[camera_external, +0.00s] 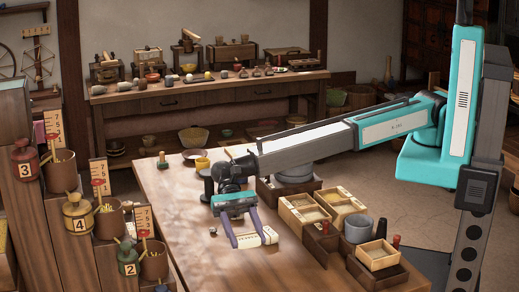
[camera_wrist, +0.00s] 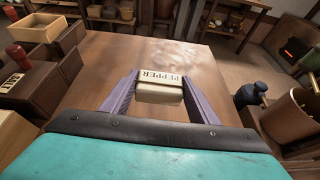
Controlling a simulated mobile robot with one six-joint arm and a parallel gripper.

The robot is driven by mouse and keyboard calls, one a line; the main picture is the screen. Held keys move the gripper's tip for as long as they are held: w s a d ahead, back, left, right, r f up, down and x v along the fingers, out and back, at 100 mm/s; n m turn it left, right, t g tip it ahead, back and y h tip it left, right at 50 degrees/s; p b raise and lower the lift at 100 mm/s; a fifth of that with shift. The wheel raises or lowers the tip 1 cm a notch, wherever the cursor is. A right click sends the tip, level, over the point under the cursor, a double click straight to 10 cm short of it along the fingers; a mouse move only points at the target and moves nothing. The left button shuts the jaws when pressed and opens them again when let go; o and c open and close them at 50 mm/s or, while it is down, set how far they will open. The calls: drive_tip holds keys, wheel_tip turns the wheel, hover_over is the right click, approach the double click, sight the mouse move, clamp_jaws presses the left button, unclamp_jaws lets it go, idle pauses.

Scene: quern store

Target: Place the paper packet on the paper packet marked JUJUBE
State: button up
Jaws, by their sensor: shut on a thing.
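My gripper (camera_external: 252,238) is shut on a pale paper packet (camera_external: 257,237) over the front part of the wooden table. In the wrist view the packet (camera_wrist: 160,92) sits between my two purple fingers (camera_wrist: 160,98), and its label reads PEPPER, upside down. I cannot tell whether the packet touches the table top. No packet marked JUJUBE can be made out in either view.
The table (camera_external: 180,205) is bare left of my gripper. Pale wooden boxes (camera_external: 303,213), a grey cup (camera_external: 357,229) and dark boxes stand to the right. Stepped shelves (camera_external: 40,225) with numbered jars stand left. A bench (camera_external: 210,88) with tools is behind.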

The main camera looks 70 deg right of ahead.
sight(247, 261)
drive_tip(key=shift+f, duration=0.6)
drive_tip(key=shift+f, duration=0.1)
drive_tip(key=shift+f+p, duration=0.8)
drive_tip(key=shift+f, duration=1.4)
drive_tip(key=shift+f, duration=0.2)
drive_tip(key=o, duration=1)
drive_tip(key=shift+f+b, duration=0.1)
drive_tip(key=shift+b, duration=0.4)
drive_tip(key=shift+b+v, duration=0.3)
drive_tip(key=shift+v, duration=2.25)
drive_tip(key=shift+o, duration=0.7)
